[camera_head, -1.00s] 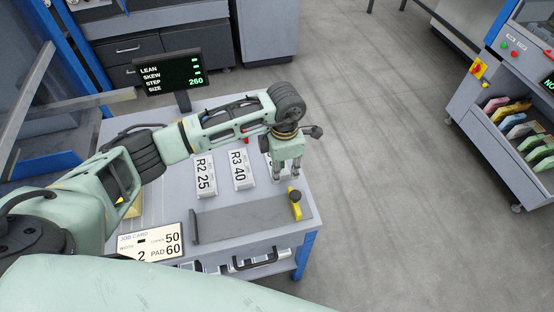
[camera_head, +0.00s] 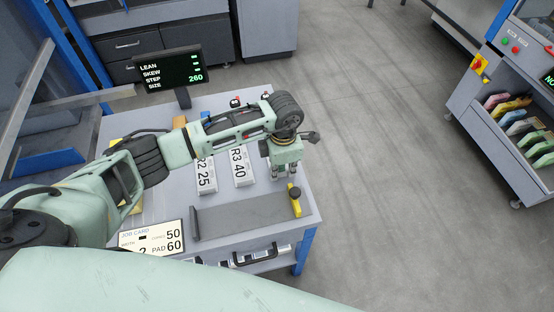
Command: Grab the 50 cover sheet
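My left gripper (camera_head: 285,174) is over the right part of the worktable (camera_head: 308,207), pointing down with its two fingers apart. It covers most of a third white labelled piece to the right of the R3 40 piece (camera_head: 241,169); I cannot read that piece's label or tell whether the fingers touch it. The R2 25 piece (camera_head: 206,177) lies further left, partly under my arm. A job card (camera_head: 150,239) at the table's front left shows 50 and PAD 60. My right gripper is not in view.
A grey plate or bar with a yellow clamp (camera_head: 295,202) lies at the front of the table. A display (camera_head: 174,69) showing LEAN, SKEW, STEP and SIZE 260 stands behind. A rack of coloured pads (camera_head: 520,120) is far right. The floor between is clear.

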